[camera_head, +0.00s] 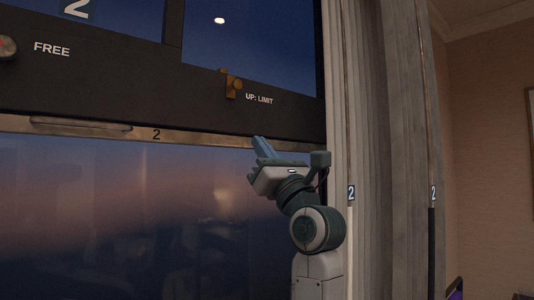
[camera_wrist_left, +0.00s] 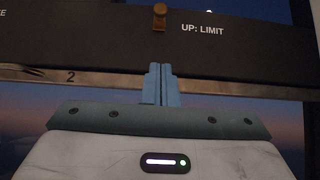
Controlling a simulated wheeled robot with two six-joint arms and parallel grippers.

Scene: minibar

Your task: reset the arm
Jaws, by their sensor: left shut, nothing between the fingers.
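My left gripper (camera_head: 260,142) is raised in front of the dark window frame, its blue fingers pointing up and to the left. In the left wrist view the two blue fingers (camera_wrist_left: 158,72) are together, with nothing between them. They overlap the metal rail in that view, and I cannot tell whether they touch it. A small brass catch (camera_head: 233,88) sits on the frame above the fingers. It also shows in the left wrist view (camera_wrist_left: 160,17). My right gripper is in neither view.
The dark frame carries an "UP: LIMIT" label (camera_head: 259,99) and a round knob (camera_head: 7,47) by "FREE". A metal rail (camera_head: 200,138) marked 2 has a slim handle (camera_head: 80,124). Grey curtains (camera_head: 378,120) and two rods (camera_head: 350,240) (camera_head: 432,240) labelled 2 stand at the right.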

